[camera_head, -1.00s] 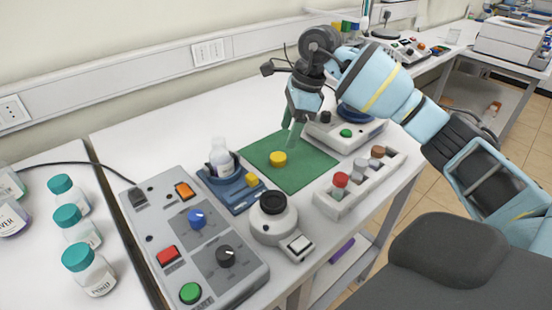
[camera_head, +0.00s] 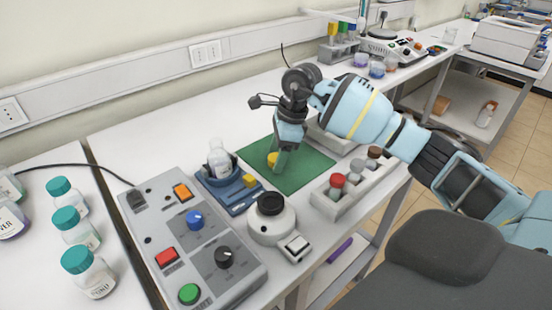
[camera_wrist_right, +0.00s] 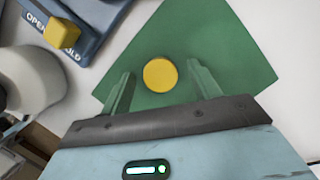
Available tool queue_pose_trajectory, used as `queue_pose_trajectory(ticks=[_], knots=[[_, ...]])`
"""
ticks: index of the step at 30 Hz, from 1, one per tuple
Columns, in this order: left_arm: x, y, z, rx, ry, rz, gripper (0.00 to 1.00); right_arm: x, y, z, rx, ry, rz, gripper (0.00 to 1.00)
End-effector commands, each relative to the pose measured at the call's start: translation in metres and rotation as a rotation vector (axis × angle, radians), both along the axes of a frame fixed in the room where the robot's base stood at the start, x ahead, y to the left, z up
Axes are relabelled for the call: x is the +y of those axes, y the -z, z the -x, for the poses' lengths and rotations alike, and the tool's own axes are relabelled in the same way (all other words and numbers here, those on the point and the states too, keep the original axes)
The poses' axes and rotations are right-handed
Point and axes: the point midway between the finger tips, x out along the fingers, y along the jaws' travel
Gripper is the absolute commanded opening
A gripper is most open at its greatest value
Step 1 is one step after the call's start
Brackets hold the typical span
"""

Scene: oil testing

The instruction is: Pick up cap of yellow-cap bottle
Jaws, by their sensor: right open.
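The yellow cap (camera_head: 272,159) lies on the green mat (camera_head: 312,168), partly hidden behind my right gripper in the head view. My right gripper (camera_head: 276,168) points down over the mat. In the right wrist view the round yellow cap (camera_wrist_right: 160,75) lies between the two open fingers (camera_wrist_right: 156,80), with a gap on each side. The fingers hold nothing. An uncapped clear bottle (camera_head: 219,158) stands in the blue holder (camera_head: 232,196) left of the mat. My left gripper is not in view.
A grey control box (camera_head: 205,245) and a round white device (camera_head: 271,225) stand in front. A rack (camera_head: 330,205) with red, grey and brown caps is right of the mat. Teal-capped bottles (camera_head: 75,227) stand at the left. The table behind the mat is clear.

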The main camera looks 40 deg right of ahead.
Motion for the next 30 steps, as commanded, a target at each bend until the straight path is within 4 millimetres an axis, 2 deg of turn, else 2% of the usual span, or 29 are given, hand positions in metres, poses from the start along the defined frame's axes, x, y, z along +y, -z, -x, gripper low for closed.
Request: queue_pose_trajectory(ticks=[2,12,22,26,30], knots=[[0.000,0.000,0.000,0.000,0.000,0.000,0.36,0.000,0.000,0.000,0.000,0.000,0.000,0.61],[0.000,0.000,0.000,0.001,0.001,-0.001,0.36,0.000,0.000,0.000,0.000,0.000,0.000,0.16],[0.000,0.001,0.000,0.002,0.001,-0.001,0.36,-0.001,-0.007,0.000,-0.001,0.000,0.000,0.15],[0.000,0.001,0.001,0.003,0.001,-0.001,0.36,0.000,-0.025,-0.001,-0.003,0.000,-0.001,0.15],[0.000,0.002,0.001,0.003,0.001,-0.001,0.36,0.000,-0.052,-0.001,-0.004,0.001,0.000,0.15]])
